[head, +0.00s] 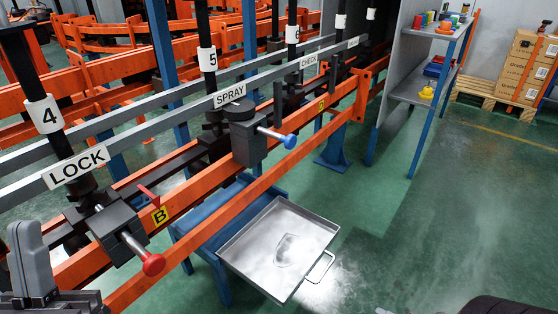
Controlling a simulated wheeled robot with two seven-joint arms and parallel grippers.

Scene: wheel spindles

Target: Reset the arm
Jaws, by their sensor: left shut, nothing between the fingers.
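My left gripper (31,262) is at the lower left edge of the head view, only partly in frame. It is grey, points upward and is shut with nothing seen held. It is left of the lock station, whose dark clamp block (115,234) carries a red-knobbed handle (153,264). I cannot tell whether the gripper touches the orange rail behind it.
Orange rails (215,210) run diagonally with several numbered black spindles. A block with a blue-knobbed lever (289,141) sits at the spray station. A metal tray (238,248) juts out below. A grey shelf (430,92) stands at the back right. Green floor (440,220) is clear at right.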

